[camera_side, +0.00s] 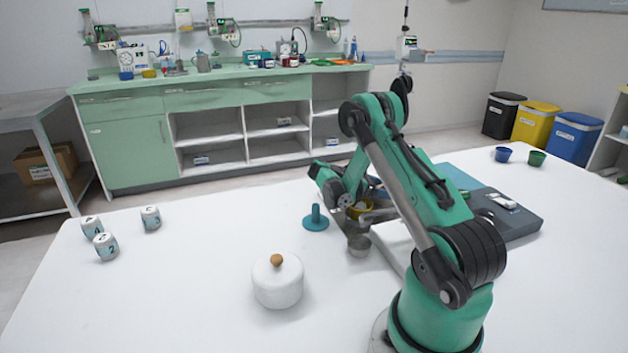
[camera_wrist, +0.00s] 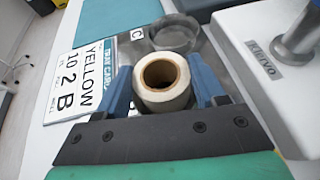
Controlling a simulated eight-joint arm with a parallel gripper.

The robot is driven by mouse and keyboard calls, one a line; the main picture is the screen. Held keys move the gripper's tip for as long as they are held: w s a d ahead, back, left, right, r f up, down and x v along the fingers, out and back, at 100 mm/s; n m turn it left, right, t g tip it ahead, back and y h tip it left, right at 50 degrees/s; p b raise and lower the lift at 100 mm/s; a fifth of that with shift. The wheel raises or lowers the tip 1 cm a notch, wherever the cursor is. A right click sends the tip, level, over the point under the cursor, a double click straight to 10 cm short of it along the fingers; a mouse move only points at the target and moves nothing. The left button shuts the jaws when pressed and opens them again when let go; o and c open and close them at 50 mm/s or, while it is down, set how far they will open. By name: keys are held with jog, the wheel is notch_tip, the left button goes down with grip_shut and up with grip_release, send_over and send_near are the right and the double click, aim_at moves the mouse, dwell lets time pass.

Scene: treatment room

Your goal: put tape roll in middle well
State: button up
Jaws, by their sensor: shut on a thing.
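In the wrist view my gripper (camera_wrist: 162,84) has its two blue fingers closed on the sides of the tape roll (camera_wrist: 163,101), a white ring with a brown core. The roll's open hole faces the camera. Beyond it lies a grey metallic tray (camera_wrist: 213,62) with a round, clear-looking well (camera_wrist: 174,33) beside a "C" label. The roll and fingers hide the nearer part of the tray, so I cannot tell which well is the middle one or whether the roll touches the tray. In the side view my arm largely hides this area.
A card reading "YELLOW 10 2 B" (camera_wrist: 88,78) lies left of the tray. A white block with a metal post (camera_wrist: 268,55) is close on the right. In the side view a white lidded jar (camera_side: 277,283), a teal stand (camera_side: 316,220) and a metal cup (camera_side: 358,246) stand nearby.

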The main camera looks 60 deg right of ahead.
jog(key=shift+f, duration=0.2)
jog(key=o, duration=1)
jog(key=shift+v, duration=5.55)
jog(key=shift+r, duration=0.1)
